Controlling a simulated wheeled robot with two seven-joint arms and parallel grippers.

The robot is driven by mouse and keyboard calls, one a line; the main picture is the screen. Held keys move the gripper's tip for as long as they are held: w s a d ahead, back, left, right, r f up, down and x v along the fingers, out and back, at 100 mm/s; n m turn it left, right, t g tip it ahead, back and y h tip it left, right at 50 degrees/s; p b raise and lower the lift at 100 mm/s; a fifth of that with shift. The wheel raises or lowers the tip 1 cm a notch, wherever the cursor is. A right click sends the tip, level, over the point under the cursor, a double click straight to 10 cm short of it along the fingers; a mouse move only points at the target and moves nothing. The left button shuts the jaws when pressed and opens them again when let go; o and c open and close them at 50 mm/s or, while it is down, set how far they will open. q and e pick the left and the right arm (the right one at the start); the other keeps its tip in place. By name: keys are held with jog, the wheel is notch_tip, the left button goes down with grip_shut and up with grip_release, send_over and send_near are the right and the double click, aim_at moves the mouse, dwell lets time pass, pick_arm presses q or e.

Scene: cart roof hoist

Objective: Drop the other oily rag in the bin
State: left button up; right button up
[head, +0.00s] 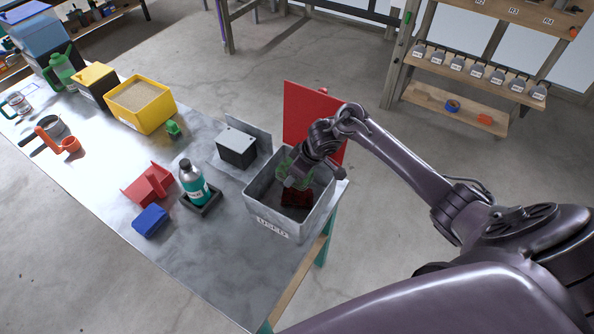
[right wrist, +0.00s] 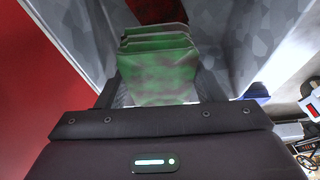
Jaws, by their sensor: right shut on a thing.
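A grey bin (head: 263,207) with a label on its front stands at the near right end of the metal table. My right gripper (head: 294,180) reaches down into its mouth. It is shut on a green, brown-stained folded rag (right wrist: 158,75), which fills the space between the fingers in the right wrist view. A little of this green rag shows at the gripper in the head view (head: 284,164). A dark red rag (head: 297,197) lies inside the bin below the gripper; it also shows at the top of the right wrist view (right wrist: 155,10). My left gripper is out of view.
A red upright panel (head: 302,108) stands behind the bin. Left of the bin are a grey box (head: 237,150), a teal bottle (head: 193,184) in a dark tray, a red holder (head: 149,184) and a blue block (head: 150,221). The table front is clear.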

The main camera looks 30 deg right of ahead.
jog(key=o, duration=1.1)
jog(key=shift+c, duration=0.2)
jog(key=v, duration=0.8)
jog(key=shift+f, duration=0.15)
